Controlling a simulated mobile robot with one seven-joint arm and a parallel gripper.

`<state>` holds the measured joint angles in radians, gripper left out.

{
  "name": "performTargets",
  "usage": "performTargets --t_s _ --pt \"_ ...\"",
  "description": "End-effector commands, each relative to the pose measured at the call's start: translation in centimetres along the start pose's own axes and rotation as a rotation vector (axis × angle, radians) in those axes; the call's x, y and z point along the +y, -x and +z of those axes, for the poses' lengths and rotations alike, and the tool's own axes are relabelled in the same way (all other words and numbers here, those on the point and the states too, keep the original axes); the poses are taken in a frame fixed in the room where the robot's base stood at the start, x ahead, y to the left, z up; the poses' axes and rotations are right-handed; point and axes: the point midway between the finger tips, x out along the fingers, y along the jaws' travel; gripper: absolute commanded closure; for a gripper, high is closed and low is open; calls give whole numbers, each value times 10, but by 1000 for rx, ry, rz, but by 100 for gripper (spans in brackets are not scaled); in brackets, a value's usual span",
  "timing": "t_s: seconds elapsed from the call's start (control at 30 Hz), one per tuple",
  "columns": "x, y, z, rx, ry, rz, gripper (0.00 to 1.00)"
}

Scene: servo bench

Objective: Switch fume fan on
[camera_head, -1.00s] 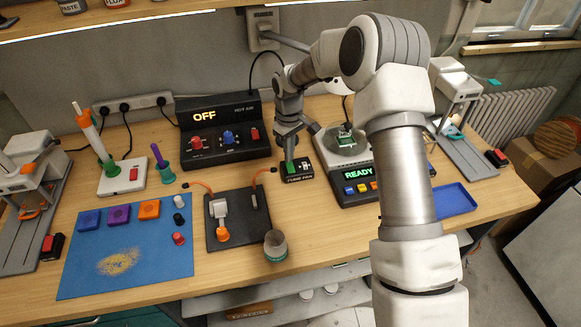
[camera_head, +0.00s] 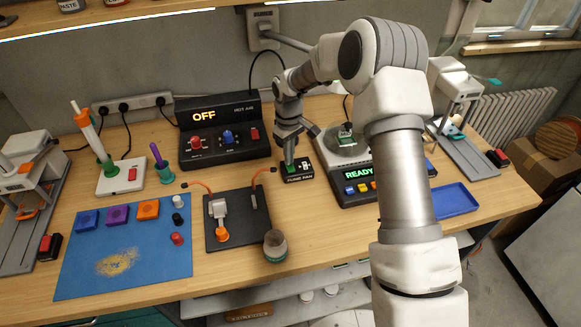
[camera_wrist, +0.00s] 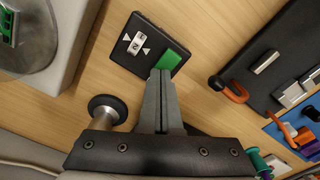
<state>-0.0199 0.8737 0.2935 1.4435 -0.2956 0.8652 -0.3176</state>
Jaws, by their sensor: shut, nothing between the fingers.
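The fume fan switch is a small black box (camera_head: 307,174) labelled FUME FAN, on the bench left of the READY device. My gripper (camera_head: 289,161) is shut and empty, pointing down at the green part. In the wrist view its fingertips (camera_wrist: 162,72) overlap the edge of the green part nearest me. I cannot tell whether they touch it or how far it is pressed.
A black hot air unit (camera_head: 225,152) reading OFF stands behind to the left. The READY device (camera_head: 352,198) is close on the right. Bare wood shows in front of the switch.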

Motion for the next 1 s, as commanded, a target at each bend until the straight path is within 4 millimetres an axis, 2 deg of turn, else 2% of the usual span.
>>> performTargets --t_s 0.23,1.0 --pt "-1 2 2 -5 0 -2 100" --pt "0 65 0 -2 -1 -1 100"
